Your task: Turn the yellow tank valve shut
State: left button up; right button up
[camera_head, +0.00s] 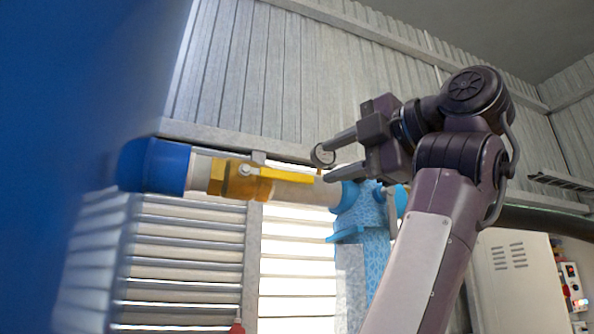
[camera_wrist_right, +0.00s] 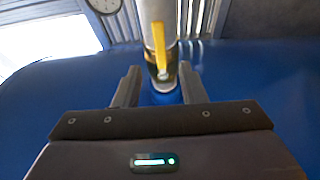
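The yellow valve handle (camera_head: 282,174) lies along the pale pipe, its pivot at the left end on the brass-yellow valve body (camera_head: 222,178). My right gripper (camera_head: 326,163) is open and empty, with its fingers pointing left near the handle's free right end. In the right wrist view the yellow handle (camera_wrist_right: 158,42) runs lengthwise along the pipe, and it appears in the gap between the open fingers of my right gripper (camera_wrist_right: 160,68). I see no contact, and the distance in depth is hard to tell. My left gripper is out of view.
A blue elbow (camera_head: 154,165) joins the pipe to the large blue tank (camera_head: 70,100) at left. A light-blue pump (camera_head: 362,230) stands right of the pipe. A round gauge (camera_wrist_right: 103,5) sits beside the pipe. A pale cabinet (camera_head: 512,285) stands at lower right.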

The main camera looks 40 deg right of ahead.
aim_at(292, 175)
jog(key=w+p, duration=0.4)
jog(key=w+a+p, duration=0.1)
jog(key=w+p, duration=0.1)
jog(key=shift+w+r, duration=0.25)
jog(key=shift+w, duration=0.05)
jog(key=shift+w+a+f, duration=0.1)
jog(key=shift+w+f, duration=0.15)
jog(key=shift+w, duration=0.55)
jog(key=shift+s+r, duration=0.1)
jog(key=shift+s, duration=0.05)
grip_shut()
